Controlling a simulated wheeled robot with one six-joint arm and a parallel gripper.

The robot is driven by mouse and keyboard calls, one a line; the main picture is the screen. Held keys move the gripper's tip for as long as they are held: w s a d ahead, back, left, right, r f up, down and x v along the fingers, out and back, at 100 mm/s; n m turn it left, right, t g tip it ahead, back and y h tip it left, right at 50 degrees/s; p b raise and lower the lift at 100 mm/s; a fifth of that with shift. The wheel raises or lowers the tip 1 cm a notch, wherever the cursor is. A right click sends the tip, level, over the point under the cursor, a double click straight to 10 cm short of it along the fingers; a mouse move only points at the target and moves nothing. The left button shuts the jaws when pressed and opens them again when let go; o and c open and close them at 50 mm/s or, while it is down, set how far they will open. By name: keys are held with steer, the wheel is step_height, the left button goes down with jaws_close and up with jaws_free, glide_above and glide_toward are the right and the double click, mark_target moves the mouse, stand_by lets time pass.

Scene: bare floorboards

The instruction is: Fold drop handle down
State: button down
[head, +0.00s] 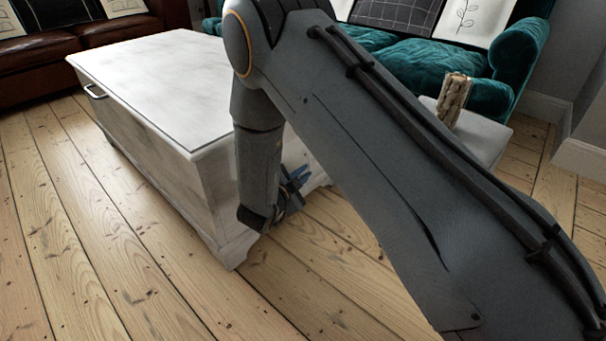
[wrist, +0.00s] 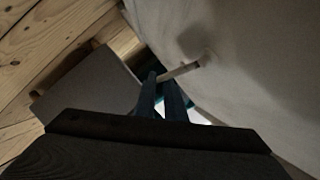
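The white chest (head: 160,75) stands on the floorboards, and its pale side wall (wrist: 255,65) fills the right of the wrist view. A pale bar, seemingly the drop handle (wrist: 185,71), sticks out from that wall in the wrist view. In the head view my arm and the chest hide this handle. My gripper (head: 299,180) is low beside the chest's near right end. Its two blue fingers (wrist: 161,78) are apart, with a gap between them. Their tips are at the bar's outer end; I cannot tell whether they touch it.
Another handle (head: 96,92) is on the chest's left end. A teal sofa (head: 420,70) and a small grey table (head: 490,137) with an ornament (head: 453,100) stand behind my arm. A brown leather sofa (head: 120,35) is at the back left. The front floor is clear.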

steer(key=shift+f, duration=0.1)
steer(key=shift+w+a+f+m+t+y+p, duration=0.1)
steer(key=shift+w+a+f+m+t+p, duration=0.3)
steer(key=shift+m, duration=0.85)
steer(key=shift+w+a+f+m+t+y+p, duration=0.15)
steer(key=shift+f+m+t+p, duration=0.3)
steer(key=shift+f+m+t, duration=0.55)
steer(key=shift+w+a+f+m+t+y+p, duration=0.1)
steer(key=shift+a+f+m+t+p, duration=0.3)
steer(key=shift+m, duration=1.05)
steer(key=shift+d, duration=0.1)
steer(key=c, duration=1.9)
jaws_free()
steer(key=p+v, duration=0.3)
steer(key=v, duration=0.4)
steer(key=shift+s, duration=0.35)
